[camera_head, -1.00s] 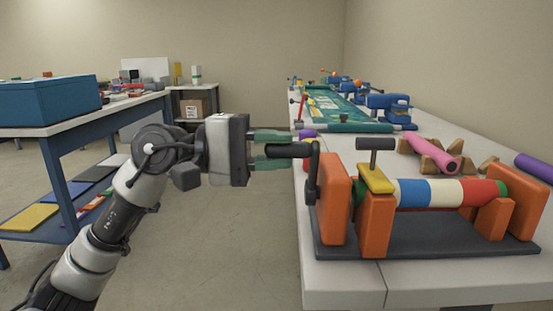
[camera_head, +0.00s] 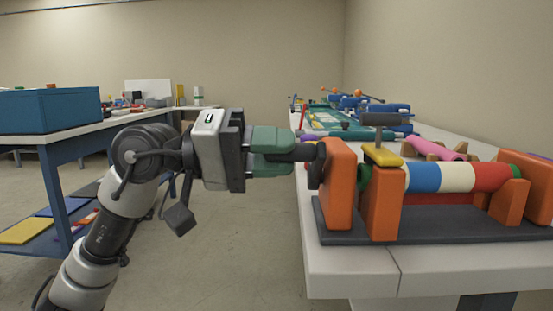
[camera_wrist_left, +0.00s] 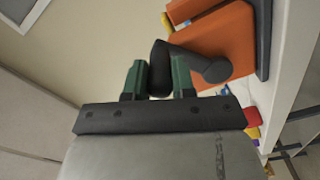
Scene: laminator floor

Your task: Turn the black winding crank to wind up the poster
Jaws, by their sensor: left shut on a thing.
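The winder stands on the near end of the white bench, with orange end blocks (camera_head: 341,190) on a dark base. Its striped poster roll (camera_head: 440,178) is blue, white, red and green. The black winding crank (camera_head: 316,165) sits on the left face of the left orange block; its arm also shows in the left wrist view (camera_wrist_left: 210,68). My left gripper (camera_head: 294,149) is shut on the crank's handle, and its green fingers flank the black grip in the left wrist view (camera_wrist_left: 159,80). The fingers hide part of the handle. My right gripper is in neither view.
A yellow clamp block with a black T-handle (camera_head: 383,122) rises above the roll. A pink roll (camera_head: 440,150) lies behind the winder. A blue-framed table with a blue box (camera_head: 48,110) stands at the left. The floor between is open.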

